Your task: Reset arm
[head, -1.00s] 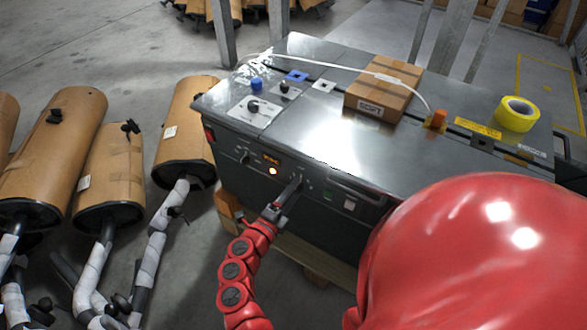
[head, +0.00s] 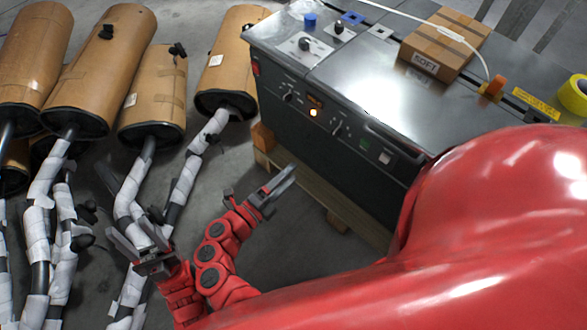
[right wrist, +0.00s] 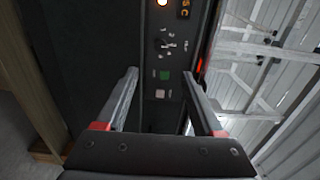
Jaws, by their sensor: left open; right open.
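My left gripper (head: 138,238) is open and empty at the lower left of the head view, in front of wrapped muffler pipes; I cannot tell if it touches them. My right gripper (head: 280,181) is to its right, over the floor before the machine (head: 335,85), apart from the front panel. In the right wrist view my right gripper (right wrist: 160,75) is open with nothing between its fingers. Beyond them shows the dark panel with a knob, a green button (right wrist: 164,75) and a pale button (right wrist: 160,93).
Several cardboard-wrapped mufflers (head: 158,95) with wrapped pipes lie at the left. The machine stands on a wooden pallet (head: 345,208). On its top are a box marked SOFT (head: 443,45) and a yellow tape roll (head: 576,97). Bare floor shows before the pallet.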

